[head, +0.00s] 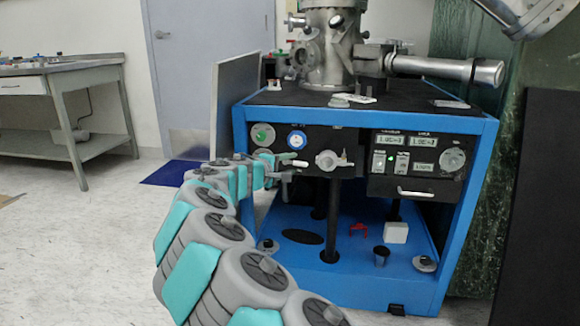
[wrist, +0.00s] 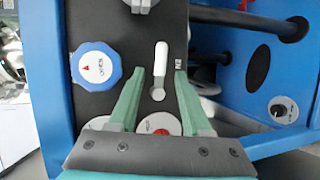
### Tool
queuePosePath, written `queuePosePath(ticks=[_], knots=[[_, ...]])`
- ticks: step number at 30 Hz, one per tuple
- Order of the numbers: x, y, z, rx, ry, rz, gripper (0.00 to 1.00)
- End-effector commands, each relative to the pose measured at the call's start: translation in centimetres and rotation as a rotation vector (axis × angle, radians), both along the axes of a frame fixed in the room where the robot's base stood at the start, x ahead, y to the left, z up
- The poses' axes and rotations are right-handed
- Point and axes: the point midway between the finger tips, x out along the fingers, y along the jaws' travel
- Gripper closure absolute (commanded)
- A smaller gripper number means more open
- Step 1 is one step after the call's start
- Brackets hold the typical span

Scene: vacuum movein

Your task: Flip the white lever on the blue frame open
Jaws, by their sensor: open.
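The blue frame (head: 483,170) is a cart with a black panel on its front. The white lever (wrist: 160,66) is on that panel, beside the blue round knob (wrist: 96,66); in the head view the lever (head: 299,163) shows small, just past my fingers. My gripper (wrist: 159,80) is open, with its green fingers on either side of the lever in the wrist view. I see gaps between the lever and both fingers; whether the fingers reach the lever's depth is hard to tell. In the head view, my gripper (head: 283,174) is in front of the panel, left of the metal valve.
A metal valve (head: 327,160) juts from the panel right of the lever. A steel chamber (head: 330,50) stands on the cart. A black cup (head: 381,256), a white block (head: 396,232) and a red piece (head: 358,230) are on its lower shelf.

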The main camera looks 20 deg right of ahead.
Motion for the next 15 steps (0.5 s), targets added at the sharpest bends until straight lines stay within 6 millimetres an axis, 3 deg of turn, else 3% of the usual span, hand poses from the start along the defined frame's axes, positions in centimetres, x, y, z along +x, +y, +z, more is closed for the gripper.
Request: queuePosePath(ticks=[11, 15], knots=[[0.33, -0.55, -0.13, 0.001, -0.001, 0.000, 0.52], [0.32, -0.54, -0.12, 0.000, -0.001, -0.001, 0.66]])
